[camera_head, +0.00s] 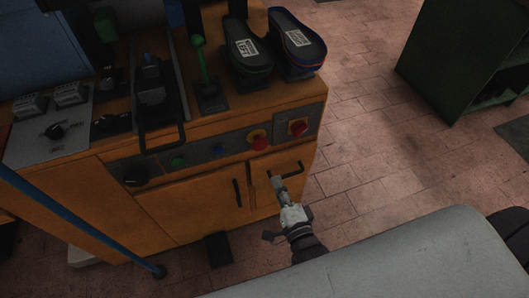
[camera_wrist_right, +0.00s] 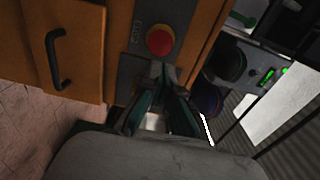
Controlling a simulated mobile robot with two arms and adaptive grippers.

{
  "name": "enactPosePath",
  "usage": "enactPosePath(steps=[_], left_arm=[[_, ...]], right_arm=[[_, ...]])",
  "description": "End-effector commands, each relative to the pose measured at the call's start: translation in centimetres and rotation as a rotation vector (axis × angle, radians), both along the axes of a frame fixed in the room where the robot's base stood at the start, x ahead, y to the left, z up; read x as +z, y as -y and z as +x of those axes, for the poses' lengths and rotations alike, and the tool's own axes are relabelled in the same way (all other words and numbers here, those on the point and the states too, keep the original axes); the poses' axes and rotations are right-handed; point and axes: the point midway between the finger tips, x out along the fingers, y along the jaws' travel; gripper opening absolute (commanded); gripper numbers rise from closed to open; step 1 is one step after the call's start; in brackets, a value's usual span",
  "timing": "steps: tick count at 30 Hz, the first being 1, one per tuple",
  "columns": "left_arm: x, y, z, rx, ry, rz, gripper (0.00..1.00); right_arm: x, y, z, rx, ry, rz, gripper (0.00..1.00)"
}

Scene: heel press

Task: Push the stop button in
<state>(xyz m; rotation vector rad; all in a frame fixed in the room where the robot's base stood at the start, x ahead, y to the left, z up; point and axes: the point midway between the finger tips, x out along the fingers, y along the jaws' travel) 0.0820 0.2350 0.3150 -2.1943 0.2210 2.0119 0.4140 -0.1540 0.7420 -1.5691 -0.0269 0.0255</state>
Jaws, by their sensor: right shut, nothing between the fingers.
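The stop button (camera_head: 259,142) is a round red button with a yellow ring on the grey front strip of the orange machine. It shows in the right wrist view (camera_wrist_right: 160,40) just beyond the fingertips, beside small lettering. My right gripper (camera_head: 278,182) is shut and empty, in front of the machine and below the button in the head view. In the right wrist view its fingers (camera_wrist_right: 163,72) point toward the button. They look apart from it, but the exact gap is hard to tell. My left gripper is not in view.
A red-and-yellow rotary switch (camera_head: 298,127) sits right of the button, and blue (camera_head: 218,150) and green (camera_head: 178,162) buttons sit left. A cabinet door handle (camera_head: 286,170) is close to the gripper. Two shoes (camera_head: 250,50) stand on top. Brick floor (camera_head: 370,150) is clear at right.

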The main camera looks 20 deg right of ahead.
Motion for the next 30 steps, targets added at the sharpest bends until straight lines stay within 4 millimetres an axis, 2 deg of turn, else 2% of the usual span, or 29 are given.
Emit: enactPosePath(steps=[1,6,14,19,30], left_arm=[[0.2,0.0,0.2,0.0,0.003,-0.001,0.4],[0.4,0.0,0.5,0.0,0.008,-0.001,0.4],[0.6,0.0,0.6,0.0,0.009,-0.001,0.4],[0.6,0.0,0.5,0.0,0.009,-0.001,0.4],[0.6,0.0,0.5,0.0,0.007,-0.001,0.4]], right_arm=[[0.2,-0.1,1.3,-0.001,0.004,0.001,0.0],[0.2,-0.2,5.0,-0.001,0.004,0.0,0.0],[0.1,-0.3,9.2,0.0,0.001,-0.001,0.0],[0.0,-0.4,10.3,0.0,0.0,-0.001,0.0],[0.0,-0.4,10.5,0.0,-0.001,-0.001,0.0]])
